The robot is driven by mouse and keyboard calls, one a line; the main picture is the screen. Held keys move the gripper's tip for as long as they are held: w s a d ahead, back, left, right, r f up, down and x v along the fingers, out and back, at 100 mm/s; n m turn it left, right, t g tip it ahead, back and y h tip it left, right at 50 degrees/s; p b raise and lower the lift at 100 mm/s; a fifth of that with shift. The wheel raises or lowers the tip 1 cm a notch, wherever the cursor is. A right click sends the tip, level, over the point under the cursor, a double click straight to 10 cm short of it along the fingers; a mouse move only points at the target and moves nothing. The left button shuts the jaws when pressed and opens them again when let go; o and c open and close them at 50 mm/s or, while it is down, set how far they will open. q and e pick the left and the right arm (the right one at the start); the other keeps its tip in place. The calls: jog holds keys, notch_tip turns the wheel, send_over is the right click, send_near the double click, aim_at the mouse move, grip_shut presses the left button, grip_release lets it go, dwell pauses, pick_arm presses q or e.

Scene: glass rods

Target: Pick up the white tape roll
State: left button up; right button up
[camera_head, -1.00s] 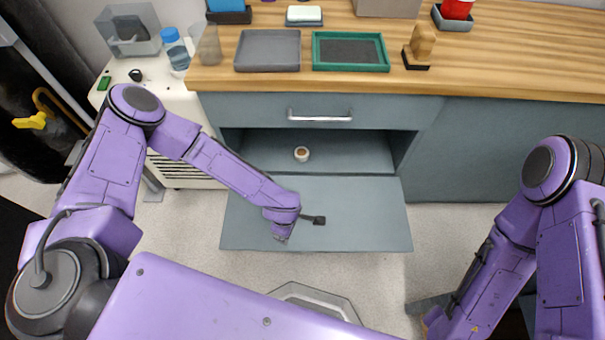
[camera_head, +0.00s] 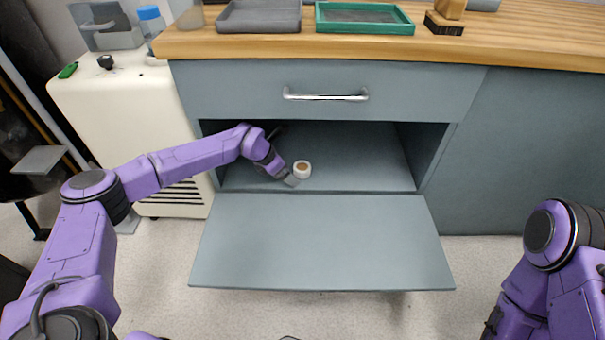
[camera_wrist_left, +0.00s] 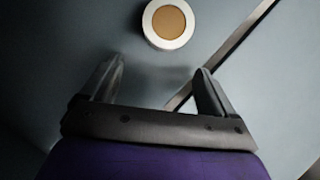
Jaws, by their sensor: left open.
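The white tape roll (camera_head: 302,168) has a tan centre and sits on the floor of the open lower compartment, near its front edge. My left gripper (camera_head: 291,181) is inside the compartment's front, just left of and in front of the roll. In the left wrist view the roll (camera_wrist_left: 168,23) lies beyond the fingertips, slightly right of the middle between them. There the left gripper (camera_wrist_left: 158,75) has its two fingers spread with nothing between them. My right arm is at the right edge of the head view; its gripper is not visible.
The fold-down door (camera_head: 320,240) hangs open flat in front of the compartment. A closed drawer with a metal handle (camera_head: 325,95) is above it. A grey tray (camera_head: 260,16) and a green tray (camera_head: 364,18) stand on the wooden counter (camera_head: 420,46).

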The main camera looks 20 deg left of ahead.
aim_at(301, 167)
pick_arm(q)
jog(key=w+d+b, duration=0.1)
jog(key=w+d, duration=0.1)
jog(key=w+d+f+b, duration=0.1)
jog(key=w, duration=0.1)
jog(key=shift+w+d, duration=0.15)
jog(key=shift+d, duration=0.2)
jog(key=c, duration=1.1)
jog(key=shift+c, duration=0.2)
jog(key=shift+r, duration=0.15)
